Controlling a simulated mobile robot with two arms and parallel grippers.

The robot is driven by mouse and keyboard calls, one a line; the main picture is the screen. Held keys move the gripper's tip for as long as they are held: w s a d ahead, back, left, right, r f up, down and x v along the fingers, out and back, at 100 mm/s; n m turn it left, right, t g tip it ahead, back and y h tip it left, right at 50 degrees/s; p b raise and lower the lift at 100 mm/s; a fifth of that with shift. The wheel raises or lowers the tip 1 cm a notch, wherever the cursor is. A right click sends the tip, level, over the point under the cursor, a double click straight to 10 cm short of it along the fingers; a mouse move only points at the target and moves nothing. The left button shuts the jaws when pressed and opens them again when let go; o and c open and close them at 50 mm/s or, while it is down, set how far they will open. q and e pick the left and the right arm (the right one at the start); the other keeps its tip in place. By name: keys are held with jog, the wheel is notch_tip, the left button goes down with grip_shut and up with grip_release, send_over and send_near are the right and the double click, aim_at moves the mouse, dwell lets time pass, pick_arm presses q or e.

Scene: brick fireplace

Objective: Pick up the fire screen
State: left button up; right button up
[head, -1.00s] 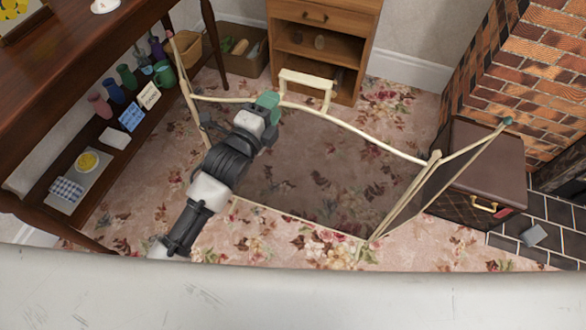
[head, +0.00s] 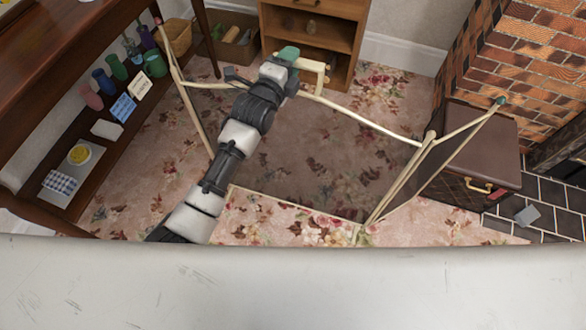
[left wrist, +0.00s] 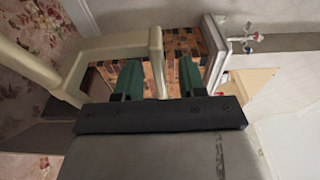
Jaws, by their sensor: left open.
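The fire screen (head: 372,125) stands on the floral carpet, with a cream frame, dark see-through mesh and angled side panels. Its cream handle (head: 322,80) rises from the middle of the top rail and is partly hidden by my left gripper (head: 289,54). That gripper has green fingertips and is open at the handle. In the left wrist view, the handle (left wrist: 112,46) runs in from the left. Its bent end lies in line with the gap between my two green fingers (left wrist: 160,78); I cannot tell whether they touch it. My right gripper is not in view.
A wooden cabinet (head: 345,35) stands behind the screen. A dark table (head: 70,75) with vases on its lower shelf is at left. A brown box (head: 483,140) and brick fireplace (head: 515,55) are at right. Carpet in front of the screen is clear.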

pick_arm(q)
grip_shut()
jog(key=shift+f, duration=0.1)
dwell(1.2)
jog(key=shift+r, duration=0.35)
